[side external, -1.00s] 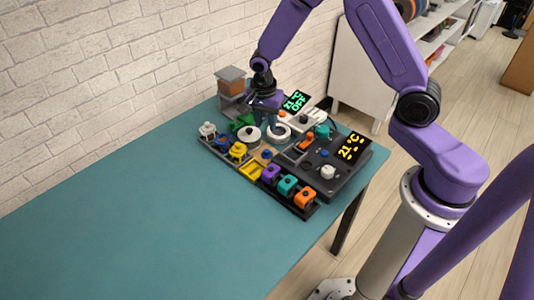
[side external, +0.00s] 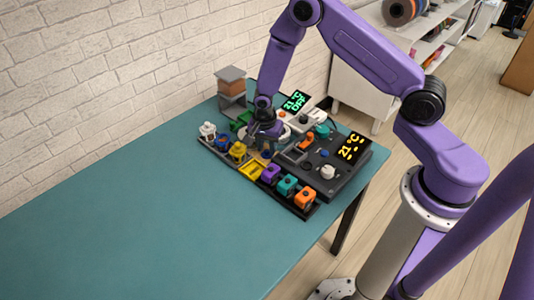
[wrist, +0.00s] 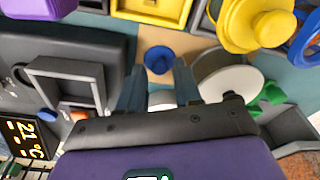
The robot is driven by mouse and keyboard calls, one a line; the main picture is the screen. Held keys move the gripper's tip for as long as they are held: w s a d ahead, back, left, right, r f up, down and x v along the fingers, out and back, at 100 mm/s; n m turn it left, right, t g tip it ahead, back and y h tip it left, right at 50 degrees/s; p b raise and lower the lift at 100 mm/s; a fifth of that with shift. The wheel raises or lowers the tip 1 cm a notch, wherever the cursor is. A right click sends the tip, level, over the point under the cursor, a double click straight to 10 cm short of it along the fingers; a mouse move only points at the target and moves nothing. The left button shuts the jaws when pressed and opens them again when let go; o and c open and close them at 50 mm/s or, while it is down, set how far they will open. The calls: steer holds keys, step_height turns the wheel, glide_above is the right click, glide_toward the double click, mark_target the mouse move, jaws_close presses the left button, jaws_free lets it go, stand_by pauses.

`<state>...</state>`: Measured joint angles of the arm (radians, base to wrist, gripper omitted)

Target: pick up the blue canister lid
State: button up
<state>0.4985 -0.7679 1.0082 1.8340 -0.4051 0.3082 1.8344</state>
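A small round blue piece, which looks like the blue canister lid (wrist: 159,60), lies on a tan surface in the wrist view. It also shows in the side view (side external: 266,154), low and just in front of my gripper. My gripper (wrist: 160,75) is open, its two fingers apart with nothing between them. In the wrist view the blue piece lies just beyond the fingertips, roughly in line with the gap. In the side view my gripper (side external: 262,138) is low over the cluttered board, and the fingertips are partly hard to make out.
A row of coloured canisters, including yellow (side external: 238,151), purple (side external: 271,174) and orange (side external: 305,197), lines the front. A white spool (wrist: 232,83) sits close to the right finger. A dark unit with a display (side external: 354,147) stands right. The table's left side (side external: 120,215) is clear.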

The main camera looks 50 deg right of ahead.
steer(key=shift+f, duration=0.5)
jaws_close()
steer(key=shift+r, duration=0.15)
